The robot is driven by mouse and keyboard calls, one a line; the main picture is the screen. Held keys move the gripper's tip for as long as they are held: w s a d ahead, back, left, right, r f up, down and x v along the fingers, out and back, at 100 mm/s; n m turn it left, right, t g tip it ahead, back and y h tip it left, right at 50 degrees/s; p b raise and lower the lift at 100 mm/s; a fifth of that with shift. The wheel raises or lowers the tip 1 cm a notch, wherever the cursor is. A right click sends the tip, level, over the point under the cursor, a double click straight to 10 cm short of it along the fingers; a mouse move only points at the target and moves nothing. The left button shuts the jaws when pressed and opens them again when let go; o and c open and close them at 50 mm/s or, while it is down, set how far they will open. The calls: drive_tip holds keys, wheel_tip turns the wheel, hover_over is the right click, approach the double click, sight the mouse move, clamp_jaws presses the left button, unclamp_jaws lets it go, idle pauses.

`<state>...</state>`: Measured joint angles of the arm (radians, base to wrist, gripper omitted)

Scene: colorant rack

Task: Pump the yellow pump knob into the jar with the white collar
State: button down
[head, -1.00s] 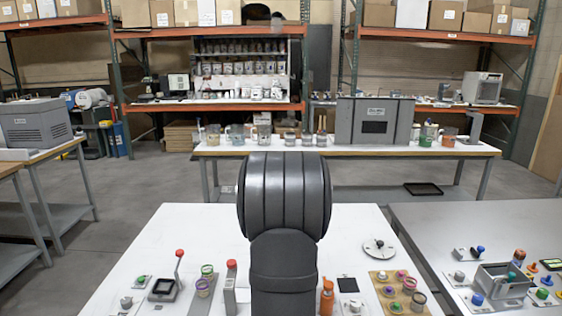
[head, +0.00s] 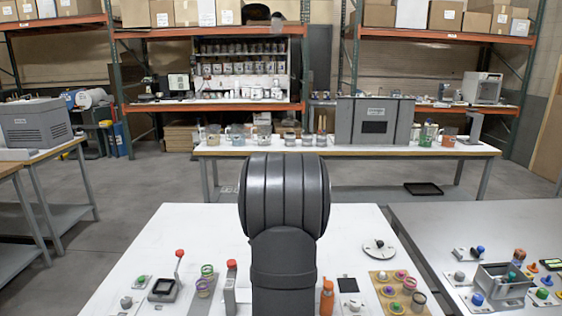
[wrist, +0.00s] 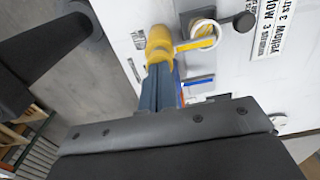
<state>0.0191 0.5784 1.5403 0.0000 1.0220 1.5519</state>
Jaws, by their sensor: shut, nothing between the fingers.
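In the wrist view, the yellow pump knob (wrist: 160,42) is just beyond the fingertips of my gripper (wrist: 160,68). The fingers are shut with nothing between them, and their tips overlap the knob's near end in the picture. I cannot tell whether they touch or press it. The jar with the white collar (wrist: 204,27) is beside the knob, to its right, with a yellow bar between them. In the head view my own arm hides the gripper, the yellow knob and this jar.
A dark round knob (wrist: 243,22) and a printed label (wrist: 270,28) lie right of the jar. In the head view, a red-knobbed lever (head: 180,254) and jars with green (head: 207,270) and purple collars stand left. An orange bottle (head: 327,298) and a wooden board of knobs stand right.

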drive_tip(key=shift+f, duration=0.55)
drive_tip(key=shift+r, duration=1.4)
drive_tip(key=shift+f, duration=1.4)
drive_tip(key=shift+r, duration=1.4)
drive_tip(key=shift+r, duration=0.15)
